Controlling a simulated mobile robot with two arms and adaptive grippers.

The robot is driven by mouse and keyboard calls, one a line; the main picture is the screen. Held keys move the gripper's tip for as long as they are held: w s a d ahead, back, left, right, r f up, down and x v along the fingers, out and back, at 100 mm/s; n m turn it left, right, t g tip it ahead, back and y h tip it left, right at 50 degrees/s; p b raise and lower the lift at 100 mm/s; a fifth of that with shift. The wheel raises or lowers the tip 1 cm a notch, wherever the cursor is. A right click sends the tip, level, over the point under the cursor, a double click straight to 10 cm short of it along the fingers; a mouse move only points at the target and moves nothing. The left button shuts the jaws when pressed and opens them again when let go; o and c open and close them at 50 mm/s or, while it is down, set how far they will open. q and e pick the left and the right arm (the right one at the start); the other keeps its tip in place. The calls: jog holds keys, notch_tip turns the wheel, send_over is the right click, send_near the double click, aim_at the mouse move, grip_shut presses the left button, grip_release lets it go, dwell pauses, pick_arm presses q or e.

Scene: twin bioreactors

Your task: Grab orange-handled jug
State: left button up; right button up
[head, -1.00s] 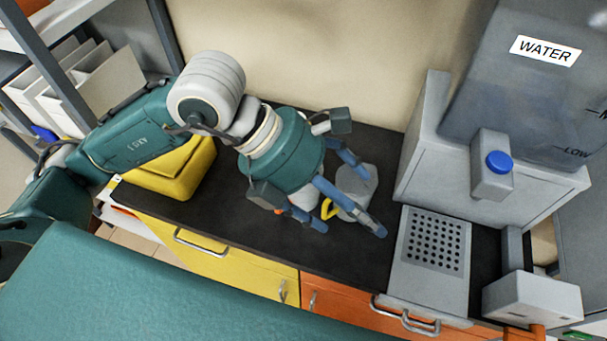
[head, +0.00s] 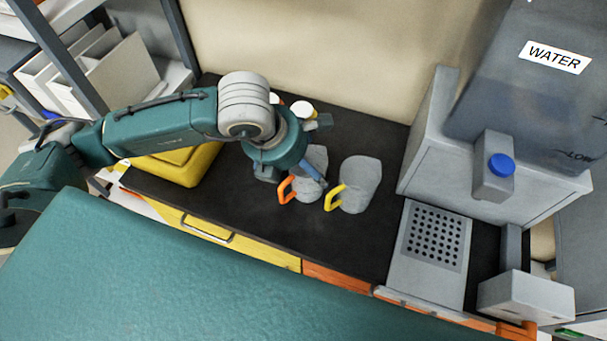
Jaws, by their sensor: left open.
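The orange-handled jug (head: 305,190) is a grey jug standing on the black counter, its orange handle facing left toward the front. A similar grey jug with a yellow handle (head: 362,184) stands just to its right. My left gripper (head: 298,174) is open above and at the back left of the orange-handled jug. One blue finger crosses in front of that jug's body from this view; whether it touches is unclear. The other finger is mostly hidden behind the gripper body. My right gripper is not in view.
A yellow container (head: 180,165) sits on the counter at left, under my left arm. At right stands a grey water dispenser (head: 425,150) with a blue button and a perforated drip tray (head: 405,270). The front middle of the counter (head: 255,215) is clear.

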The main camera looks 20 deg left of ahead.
pick_arm(q)
jog(key=shift+x, duration=1.05)
jog(key=c, duration=1.3)
jog(key=shift+r, duration=0.1)
jog(key=shift+c, duration=0.2)
